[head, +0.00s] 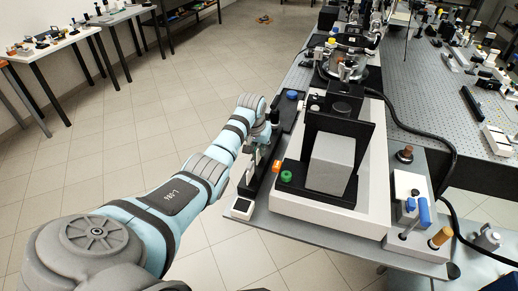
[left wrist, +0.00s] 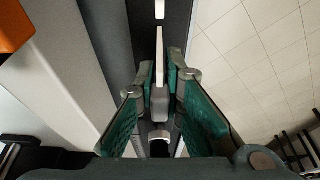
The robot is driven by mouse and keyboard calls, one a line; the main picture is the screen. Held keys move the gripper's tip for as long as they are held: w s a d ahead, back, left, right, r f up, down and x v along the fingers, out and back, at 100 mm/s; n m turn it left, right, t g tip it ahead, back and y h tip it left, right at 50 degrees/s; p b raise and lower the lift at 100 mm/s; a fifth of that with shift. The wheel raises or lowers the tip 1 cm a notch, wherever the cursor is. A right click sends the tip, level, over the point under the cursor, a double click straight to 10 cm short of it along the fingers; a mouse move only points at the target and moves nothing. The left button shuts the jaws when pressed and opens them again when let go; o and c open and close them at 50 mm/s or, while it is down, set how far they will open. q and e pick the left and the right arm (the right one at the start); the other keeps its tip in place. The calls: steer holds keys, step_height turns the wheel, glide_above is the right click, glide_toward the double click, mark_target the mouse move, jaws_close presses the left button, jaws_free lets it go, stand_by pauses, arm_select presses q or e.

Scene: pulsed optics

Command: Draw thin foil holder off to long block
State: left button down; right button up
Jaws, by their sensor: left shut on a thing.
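My left gripper (head: 262,148) reaches down at the table's left edge in the head view. In the left wrist view its green-padded fingers (left wrist: 160,72) are shut on a thin upright grey-white piece (left wrist: 159,97), which looks like the thin foil holder. The piece stands over a long dark strip (left wrist: 186,20), perhaps the long block or a rail; I cannot tell whether they touch. In the head view the fingers mostly hide the piece. My right gripper is not in view.
Right beside the gripper stands a white-based instrument (head: 375,205) with a black bracket and grey block (head: 331,163). A green knob (head: 286,176) and an orange part (left wrist: 14,25) are close. A small white box (head: 242,208) sits at the table corner. Open floor lies left.

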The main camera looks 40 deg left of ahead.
arm_select(q)
steer(key=shift+f+b, duration=0.3)
steer(key=shift+f, duration=0.15)
steer(key=c, duration=2.1)
jaws_free()
steer(key=shift+f, duration=0.1)
steer(key=o, duration=0.5)
steer(key=shift+c, duration=0.2)
steer(key=w+p+v, duration=0.1)
steer(key=p+v, duration=0.2)
steer(key=v, duration=1.3)
steer(key=shift+r, duration=0.25)
